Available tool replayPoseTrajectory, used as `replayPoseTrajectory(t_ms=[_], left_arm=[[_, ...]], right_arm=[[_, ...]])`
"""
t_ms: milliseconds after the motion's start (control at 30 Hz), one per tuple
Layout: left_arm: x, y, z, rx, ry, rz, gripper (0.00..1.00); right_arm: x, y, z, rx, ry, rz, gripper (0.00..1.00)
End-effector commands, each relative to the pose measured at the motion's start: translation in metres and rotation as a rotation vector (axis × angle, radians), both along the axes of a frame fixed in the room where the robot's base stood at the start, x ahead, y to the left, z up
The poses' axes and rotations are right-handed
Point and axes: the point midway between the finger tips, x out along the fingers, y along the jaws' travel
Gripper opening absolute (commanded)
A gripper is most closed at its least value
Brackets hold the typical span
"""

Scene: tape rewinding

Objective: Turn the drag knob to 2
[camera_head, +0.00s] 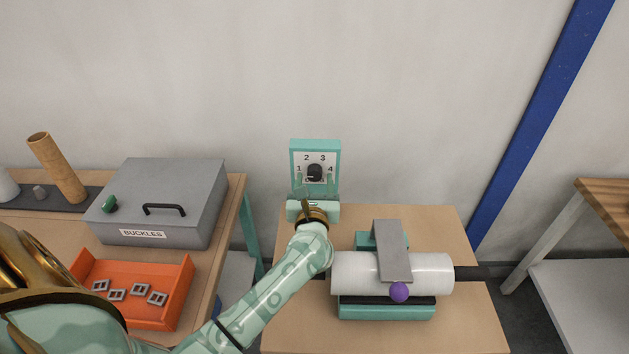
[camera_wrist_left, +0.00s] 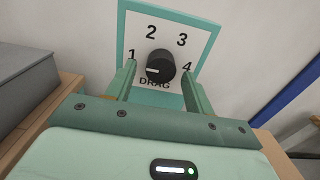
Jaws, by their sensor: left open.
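The black drag knob (camera_head: 315,172) sits on a white dial plate in a teal frame (camera_head: 315,144), numbered 1 to 4. In the left wrist view the knob (camera_wrist_left: 160,66) has a white mark on its left side, pointing left, a little below the 1; it is not at the 2. My left gripper (camera_head: 315,187) is open in front of the dial. In the wrist view its two fingers (camera_wrist_left: 159,80) stand left and right of the knob, with gaps visible on both sides. The DRAG label shows below the knob. My right gripper is not in view.
A white roll (camera_head: 436,273) with a grey plate and purple ball (camera_head: 399,292) stands on the table, right of my left arm. A grey buckles box (camera_head: 190,185) and an orange tray (camera_head: 170,310) with several buckles are on the left table.

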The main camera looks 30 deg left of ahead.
Motion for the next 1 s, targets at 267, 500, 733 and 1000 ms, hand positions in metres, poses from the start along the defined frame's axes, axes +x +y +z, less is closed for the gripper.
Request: replayPoseTrajectory(t_ms=[267, 500, 733, 1000], left_arm=[[0.0078, 0.0053, 0.0001, 0.0, 0.0, 0.001, 0.53], [0.0074, 0.0049, 0.0, 0.0, 0.0, 0.0, 0.2], [0.0072, 0.0047, 0.0001, 0.002, 0.002, 0.0, 0.08], [0.0069, 0.005, 0.0018, 0.066, 0.042, 0.0, 0.08]], right_arm=[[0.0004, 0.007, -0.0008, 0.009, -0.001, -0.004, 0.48], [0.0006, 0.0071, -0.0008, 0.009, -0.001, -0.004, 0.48], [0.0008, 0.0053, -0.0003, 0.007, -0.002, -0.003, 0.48], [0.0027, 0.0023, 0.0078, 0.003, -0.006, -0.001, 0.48]])
